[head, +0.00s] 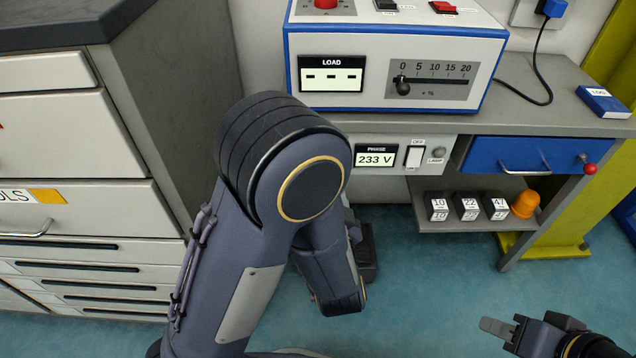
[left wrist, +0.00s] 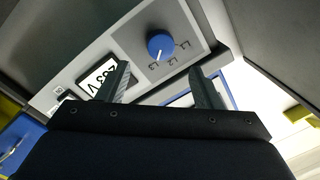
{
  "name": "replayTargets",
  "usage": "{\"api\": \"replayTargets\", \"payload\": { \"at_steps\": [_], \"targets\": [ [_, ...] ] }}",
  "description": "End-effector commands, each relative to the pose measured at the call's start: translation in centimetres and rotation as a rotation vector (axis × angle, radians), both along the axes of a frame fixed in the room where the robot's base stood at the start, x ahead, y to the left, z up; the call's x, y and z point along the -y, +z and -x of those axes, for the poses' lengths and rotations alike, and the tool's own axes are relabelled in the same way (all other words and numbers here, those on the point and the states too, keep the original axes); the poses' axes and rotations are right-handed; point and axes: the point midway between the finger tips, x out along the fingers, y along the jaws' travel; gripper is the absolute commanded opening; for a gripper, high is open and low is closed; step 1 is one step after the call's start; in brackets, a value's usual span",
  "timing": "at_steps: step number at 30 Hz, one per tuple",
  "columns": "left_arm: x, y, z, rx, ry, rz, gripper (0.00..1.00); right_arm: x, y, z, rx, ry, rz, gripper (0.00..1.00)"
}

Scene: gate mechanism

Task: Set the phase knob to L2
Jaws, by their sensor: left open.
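The blue phase knob (left wrist: 160,45) shows in the left wrist view on a grey plate, with labels L1, L2 and L3 beside it. Its white pointer line points toward the label that reads as L3. My left gripper (left wrist: 158,72) is open, its two fingers apart, with the knob ahead of and between them and not touched. In the head view my left arm hides the knob and the left gripper. The phase display (head: 376,158) reads 233 V. My right gripper (head: 498,328) is at the lower right, away from the panel; its opening is unclear.
A load box with a slider (head: 402,86) stands on the bench above the panel. An OFF switch (head: 414,156) and a lamp (head: 438,153) are right of the display. Below are a blue drawer (head: 520,153) and numbered blocks (head: 467,207). A drawer cabinet (head: 75,150) stands left.

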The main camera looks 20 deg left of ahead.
Motion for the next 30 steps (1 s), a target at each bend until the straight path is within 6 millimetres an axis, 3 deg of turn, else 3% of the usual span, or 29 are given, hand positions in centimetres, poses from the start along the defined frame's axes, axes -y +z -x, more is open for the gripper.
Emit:
{"api": "replayTargets", "payload": {
  "at_steps": [12,24,30],
  "targets": [
    [-2.3,0.1,-5.8,0.001,0.003,0.006,0.6,0.0,-1.2,0.0,0.0,0.0,0.0,0.36],
    [-2.6,0.2,-6.7,0.0,-0.001,0.005,0.6,0.0,-1.2,0.0,0.0,0.0,0.0,0.36],
    [-2.6,0.2,-6.7,0.0,-0.001,0.005,0.35,0.0,-1.3,0.0,0.0,0.0,0.0,0.36]
  ]
}}
